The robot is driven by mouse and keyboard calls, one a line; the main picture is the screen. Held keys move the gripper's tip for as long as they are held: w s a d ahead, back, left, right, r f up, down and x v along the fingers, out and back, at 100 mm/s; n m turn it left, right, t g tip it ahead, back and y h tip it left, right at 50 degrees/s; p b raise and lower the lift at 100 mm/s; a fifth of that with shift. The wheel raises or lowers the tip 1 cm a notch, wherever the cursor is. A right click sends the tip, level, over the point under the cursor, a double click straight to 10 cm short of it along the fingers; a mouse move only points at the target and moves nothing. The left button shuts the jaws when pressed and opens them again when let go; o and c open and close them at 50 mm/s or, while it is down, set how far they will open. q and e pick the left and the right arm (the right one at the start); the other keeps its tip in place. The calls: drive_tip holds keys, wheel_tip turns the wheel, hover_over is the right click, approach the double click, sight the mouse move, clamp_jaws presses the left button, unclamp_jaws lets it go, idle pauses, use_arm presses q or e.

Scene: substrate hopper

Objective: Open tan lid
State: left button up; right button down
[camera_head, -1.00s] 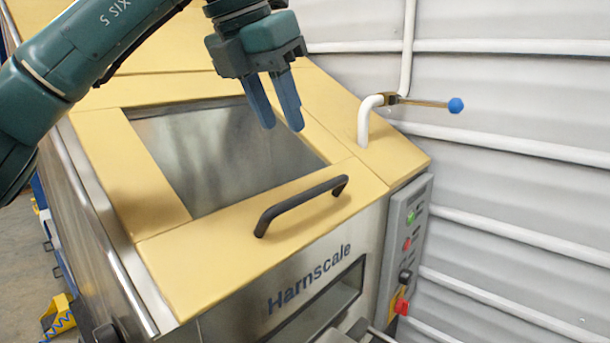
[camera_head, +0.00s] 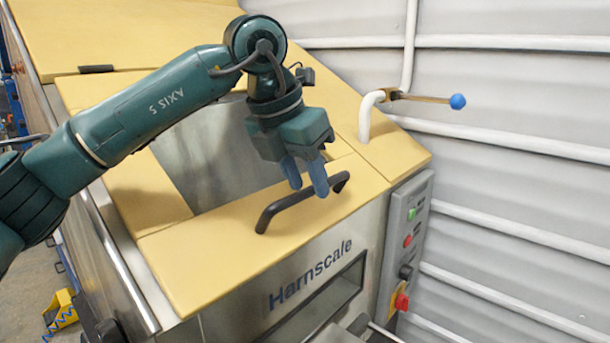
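The tan lid (camera_head: 215,258) lies flat on the steel hopper and looks closed. A grey panel or opening (camera_head: 210,160) sits in its middle; I cannot tell which. A black bar handle (camera_head: 275,212) runs along the lid's front strip. My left gripper (camera_head: 308,191) points down over the right half of the handle. Its two blue fingers are apart with a narrow gap. The fingertips overlap the handle in the picture; I cannot tell whether they straddle or touch it. My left arm hides part of the lid's back left. My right gripper is not in view.
A white pipe (camera_head: 366,118) with a blue-knobbed lever (camera_head: 457,101) stands at the lid's right. A grey control panel (camera_head: 405,245) is on the hopper's right side. A ribbed wall (camera_head: 530,190) is close on the right. A yellow object (camera_head: 62,308) lies at lower left.

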use_arm(q)
clamp_jaws()
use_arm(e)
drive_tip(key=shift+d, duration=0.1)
use_arm(q)
drive_tip(key=shift+r, duration=0.1)
